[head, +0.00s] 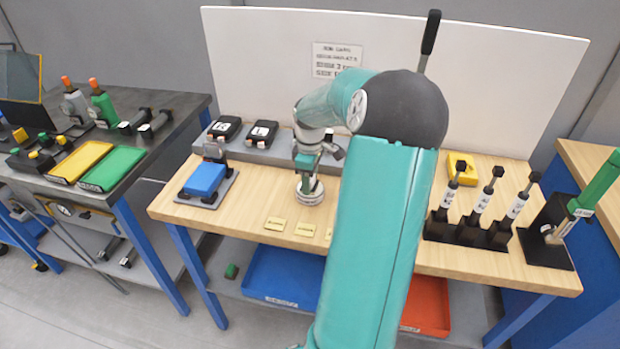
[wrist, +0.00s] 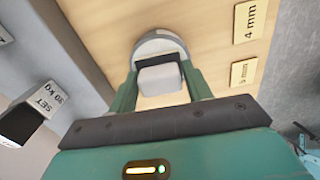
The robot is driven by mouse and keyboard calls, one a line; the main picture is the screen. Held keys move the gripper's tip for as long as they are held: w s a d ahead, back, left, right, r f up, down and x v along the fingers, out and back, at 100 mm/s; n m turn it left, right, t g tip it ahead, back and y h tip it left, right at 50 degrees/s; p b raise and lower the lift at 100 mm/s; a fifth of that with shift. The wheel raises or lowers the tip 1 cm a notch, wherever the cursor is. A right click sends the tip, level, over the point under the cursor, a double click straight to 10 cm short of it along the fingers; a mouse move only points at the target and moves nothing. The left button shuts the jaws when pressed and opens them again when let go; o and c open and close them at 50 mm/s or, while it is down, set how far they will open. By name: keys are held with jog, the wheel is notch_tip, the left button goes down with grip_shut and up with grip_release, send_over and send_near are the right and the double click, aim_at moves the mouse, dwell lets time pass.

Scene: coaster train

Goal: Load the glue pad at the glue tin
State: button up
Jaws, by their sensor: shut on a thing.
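My gripper (head: 308,172) reaches down over the left part of the wooden bench in the head view. In the wrist view, its two green fingers (wrist: 160,84) are shut on a small pale block with a dark strip, which looks like the glue pad (wrist: 160,78). A round, pale, low tin, which looks like the glue tin (head: 310,196), stands on the bench directly below the gripper. Its curved rim also shows behind the pad in the wrist view (wrist: 160,40). I cannot tell whether the pad touches the inside of the tin. The fingers hide part of both.
Small yellow plates (head: 305,229) lie in front of the tin. A blue block on a grey stand (head: 205,179) is to the left. Black boxes (head: 262,133) sit on a grey shelf behind. Black-handled tools (head: 486,196) stand at the right. My arm hides the bench's middle.

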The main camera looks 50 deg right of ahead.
jog(key=shift+r, duration=3.5)
jog(key=shift+a, duration=0.1)
